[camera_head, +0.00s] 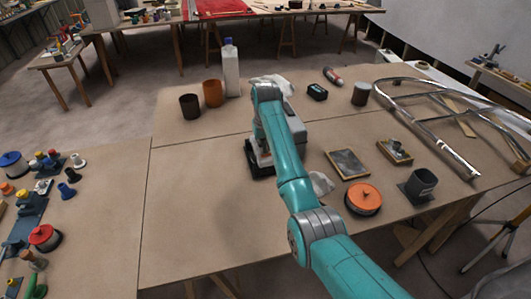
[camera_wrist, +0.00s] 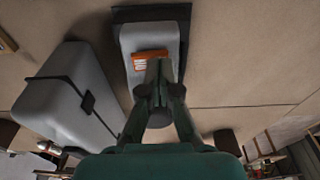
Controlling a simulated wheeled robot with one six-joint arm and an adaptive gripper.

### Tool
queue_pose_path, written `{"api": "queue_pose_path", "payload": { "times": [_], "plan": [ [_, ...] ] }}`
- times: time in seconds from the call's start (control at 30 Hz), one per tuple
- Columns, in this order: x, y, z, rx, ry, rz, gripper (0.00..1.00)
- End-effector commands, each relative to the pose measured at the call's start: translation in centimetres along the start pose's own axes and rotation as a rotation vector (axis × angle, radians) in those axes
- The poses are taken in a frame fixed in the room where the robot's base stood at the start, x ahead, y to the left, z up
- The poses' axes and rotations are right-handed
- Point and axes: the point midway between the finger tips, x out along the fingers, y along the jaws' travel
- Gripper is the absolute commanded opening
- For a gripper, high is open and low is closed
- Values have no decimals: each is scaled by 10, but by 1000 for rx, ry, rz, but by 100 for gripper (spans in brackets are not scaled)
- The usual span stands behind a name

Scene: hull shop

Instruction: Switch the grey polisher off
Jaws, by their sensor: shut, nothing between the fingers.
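The grey polisher (camera_wrist: 150,38), a pale grey body on a dark flat base, lies ahead of my gripper (camera_wrist: 157,70) in the wrist view. An orange switch panel with pale marks (camera_wrist: 140,62) is on its near end. My gripper is shut and empty, its fingertips over or beside the panel's right part, partly covering it. I cannot tell whether they touch it, nor the switch's position. In the head view my arm hides much of the polisher; its dark base (camera_head: 261,171) shows left of the arm.
A large grey case with a dark strap (camera_wrist: 65,100) is close on the left in the wrist view. In the head view, an orange-lidded tin (camera_head: 363,199), a dark grey cup (camera_head: 421,184) and shallow trays (camera_head: 347,164) stand right of my arm.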

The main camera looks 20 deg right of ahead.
Motion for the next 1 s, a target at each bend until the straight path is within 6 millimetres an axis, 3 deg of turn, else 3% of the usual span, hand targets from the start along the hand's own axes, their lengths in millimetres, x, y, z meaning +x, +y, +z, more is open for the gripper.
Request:
{"api": "queue_pose_path", "payload": {
  "times": [1.0],
  "plan": [
    [-64, 0, -10, 0, 3, 0, 0]
  ]
}}
